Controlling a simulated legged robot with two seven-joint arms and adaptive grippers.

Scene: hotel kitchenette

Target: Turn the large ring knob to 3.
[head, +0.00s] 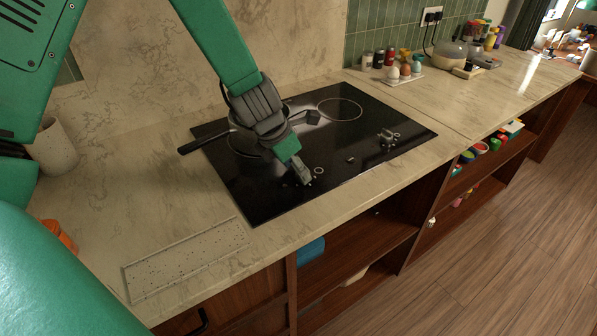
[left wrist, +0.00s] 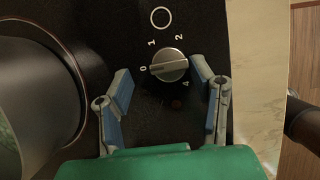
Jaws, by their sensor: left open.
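The knob (left wrist: 169,65) is a round silver dial with a raised grip bar on the black cooktop (head: 350,165). In the left wrist view the bar lies nearly level, its left end close to the 0 mark. My left gripper (head: 303,179) is open and points down at the cooktop's front part. In the left wrist view its fingers (left wrist: 164,90) stand either side of the knob's near side, apart from it. My right gripper is out of view.
A dark pan with a black handle (head: 198,143) stands on the left burner, partly behind my gripper. Other knobs (head: 388,138) sit further right. A speckled board (head: 188,260) lies front left; spice jars (head: 379,59) stand at the back.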

